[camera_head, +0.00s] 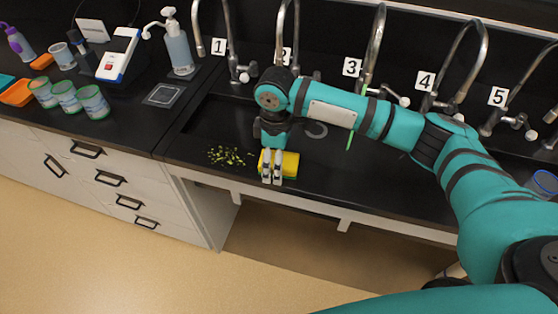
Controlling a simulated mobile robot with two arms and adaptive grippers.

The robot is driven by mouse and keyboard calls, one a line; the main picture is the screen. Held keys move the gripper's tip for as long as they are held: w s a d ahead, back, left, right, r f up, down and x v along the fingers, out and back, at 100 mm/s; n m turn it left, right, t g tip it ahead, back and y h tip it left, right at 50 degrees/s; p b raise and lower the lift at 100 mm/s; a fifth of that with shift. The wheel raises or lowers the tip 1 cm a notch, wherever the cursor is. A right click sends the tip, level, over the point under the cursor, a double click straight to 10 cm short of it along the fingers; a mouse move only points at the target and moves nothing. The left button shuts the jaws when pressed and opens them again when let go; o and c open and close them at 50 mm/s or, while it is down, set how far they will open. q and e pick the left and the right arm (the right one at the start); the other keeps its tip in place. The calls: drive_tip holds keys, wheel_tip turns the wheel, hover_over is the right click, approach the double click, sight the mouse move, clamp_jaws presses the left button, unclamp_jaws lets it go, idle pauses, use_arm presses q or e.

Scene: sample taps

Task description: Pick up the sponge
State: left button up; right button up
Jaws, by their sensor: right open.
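The sponge (291,164) is yellow with a green edge and lies on the black counter near its front edge, in front of the sink. My right gripper (272,180) reaches down over the left part of the sponge, its pale fingers in front of it. The fingers are open; whether they touch the sponge I cannot tell. The gripper hides part of the sponge. My left gripper is not in view.
Green-yellow crumbs (231,156) lie left of the sponge. Numbered taps, such as tap 3 (373,48), stand along the back. A pump bottle (178,48), a white device (118,55) and several cups (93,101) stand at left. The counter right of the sponge is clear.

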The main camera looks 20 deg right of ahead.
drive_tip(key=c, duration=0.8)
drive_tip(key=shift+c, duration=0.7)
drive_tip(key=shift+w+r, duration=0.1)
drive_tip(key=shift+r, duration=0.7)
drive_tip(key=shift+s+a+r+b, duration=0.15)
drive_tip(key=shift+r+b, duration=0.1)
drive_tip(key=shift+r, duration=0.25)
drive_tip(key=shift+s+r+b, duration=0.1)
drive_tip(key=shift+r+b, duration=0.15)
drive_tip(key=shift+r, duration=0.2)
drive_tip(key=s+a, duration=0.2)
drive_tip(key=s, duration=0.5)
drive_tip(key=s+a+r+b, duration=0.1)
drive_tip(key=s+a, duration=0.1)
drive_tip(key=s, duration=0.6)
drive_tip(key=shift+r, duration=0.25)
